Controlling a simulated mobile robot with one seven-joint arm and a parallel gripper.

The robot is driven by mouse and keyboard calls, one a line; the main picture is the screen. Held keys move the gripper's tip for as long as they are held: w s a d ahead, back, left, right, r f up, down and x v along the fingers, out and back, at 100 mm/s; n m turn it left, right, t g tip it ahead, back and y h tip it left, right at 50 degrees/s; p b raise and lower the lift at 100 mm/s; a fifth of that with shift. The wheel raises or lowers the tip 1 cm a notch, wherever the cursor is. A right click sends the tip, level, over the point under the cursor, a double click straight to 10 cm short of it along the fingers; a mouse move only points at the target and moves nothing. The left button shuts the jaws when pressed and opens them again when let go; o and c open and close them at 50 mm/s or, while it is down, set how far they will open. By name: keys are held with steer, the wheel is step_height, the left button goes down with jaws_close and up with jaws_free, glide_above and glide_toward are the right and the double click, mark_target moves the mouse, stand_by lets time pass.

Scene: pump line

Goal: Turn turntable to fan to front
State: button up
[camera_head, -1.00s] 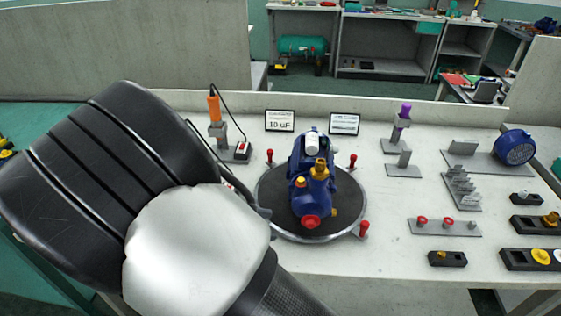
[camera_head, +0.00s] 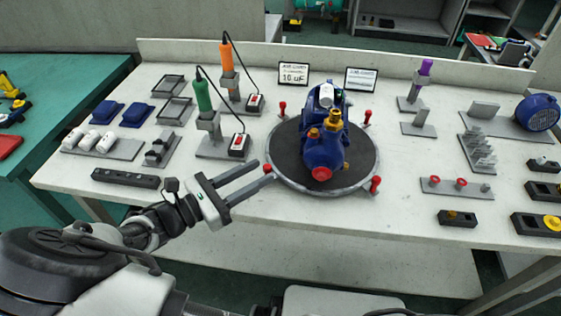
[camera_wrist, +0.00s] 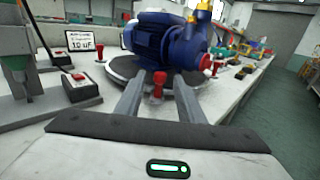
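The turntable (camera_head: 354,176) is a dark round plate with a grey rim and several red-topped handles around it. A blue pump (camera_head: 322,148) with brass fittings stands on it, its red cap facing the front edge of the bench. The ribbed motor body (camera_wrist: 158,42) shows on the left of the pump in the wrist view. I cannot make out the fan. My gripper (camera_head: 264,171) is open at the turntable's left front rim. A red handle (camera_wrist: 158,84) stands between its fingertips, with gaps visible on both sides in the wrist view.
Green (camera_head: 203,97) and orange (camera_head: 226,57) screwdrivers stand in holders left of the turntable. Two small signs (camera_head: 293,74) (camera_head: 361,79) stand behind it. Racks with fittings (camera_head: 457,187) lie to the right.

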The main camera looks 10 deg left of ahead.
mark_target(280, 170)
steer(key=b+x, duration=0.1)
steer(key=x, duration=0.6)
steer(key=shift+w+d, duration=0.25)
steer(key=shift+d, duration=0.05)
jaws_close()
